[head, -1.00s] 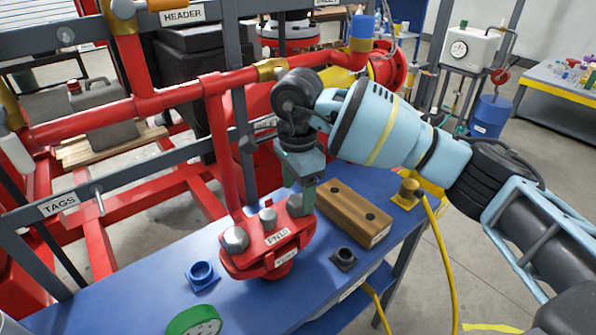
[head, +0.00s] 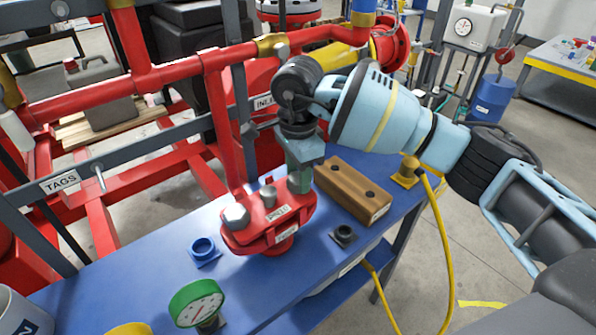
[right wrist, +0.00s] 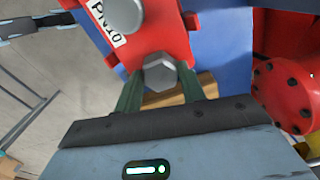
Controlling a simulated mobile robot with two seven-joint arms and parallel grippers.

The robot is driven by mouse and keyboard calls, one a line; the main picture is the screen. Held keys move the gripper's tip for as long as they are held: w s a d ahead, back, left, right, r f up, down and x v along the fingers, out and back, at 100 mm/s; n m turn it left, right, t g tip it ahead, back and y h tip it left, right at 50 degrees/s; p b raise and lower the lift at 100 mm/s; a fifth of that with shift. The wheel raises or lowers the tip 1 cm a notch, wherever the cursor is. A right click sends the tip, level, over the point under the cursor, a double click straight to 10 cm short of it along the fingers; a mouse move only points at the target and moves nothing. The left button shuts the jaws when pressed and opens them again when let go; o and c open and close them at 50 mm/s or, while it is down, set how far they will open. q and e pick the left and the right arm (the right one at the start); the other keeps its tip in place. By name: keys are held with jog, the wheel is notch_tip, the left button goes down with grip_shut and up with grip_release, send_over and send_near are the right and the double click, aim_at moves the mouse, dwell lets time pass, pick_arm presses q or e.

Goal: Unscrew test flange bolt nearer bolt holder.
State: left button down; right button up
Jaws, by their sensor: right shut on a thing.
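The red test flange (head: 268,238) stands on the blue bench, with one bolt (head: 236,215) at its left end and a grey stub in the middle. My right gripper (head: 300,178) points down over the right end of the flange, on the side of the bolt holder (head: 352,192), a brown wooden block with two dark holes. In the right wrist view its green fingers (right wrist: 160,90) are shut on the hex head of the nearer bolt (right wrist: 160,72). That bolt sits at the flange's end; its shank is hidden. My left gripper is out of view.
A blue ring holder (head: 203,249), a green gauge (head: 196,302) and a black socket (head: 343,236) stand on the bench around the flange. Red pipes (head: 180,95) and a grey rail run behind. A yellow hose (head: 436,240) hangs at the bench's right end.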

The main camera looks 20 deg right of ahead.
jog(key=c, duration=0.3)
jog(key=shift+f+n+b, duration=0.15)
jog(key=shift+n+b, duration=0.25)
jog(key=shift+n, duration=0.6)
jog(key=n+b, duration=0.1)
jog(key=n, duration=0.3)
jog(key=n+b, duration=0.1)
jog(key=n, duration=0.3)
jog(key=shift+n+b, duration=0.3)
jog(key=shift+b, duration=0.1)
jog(key=n+b, duration=0.1)
jog(key=n, duration=0.3)
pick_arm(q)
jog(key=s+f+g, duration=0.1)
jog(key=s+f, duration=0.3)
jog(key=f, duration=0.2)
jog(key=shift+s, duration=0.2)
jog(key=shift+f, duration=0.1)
pick_arm(e)
jog(key=shift+r, duration=0.2)
jog(key=o, duration=1.1)
jog(key=shift+c, duration=0.2)
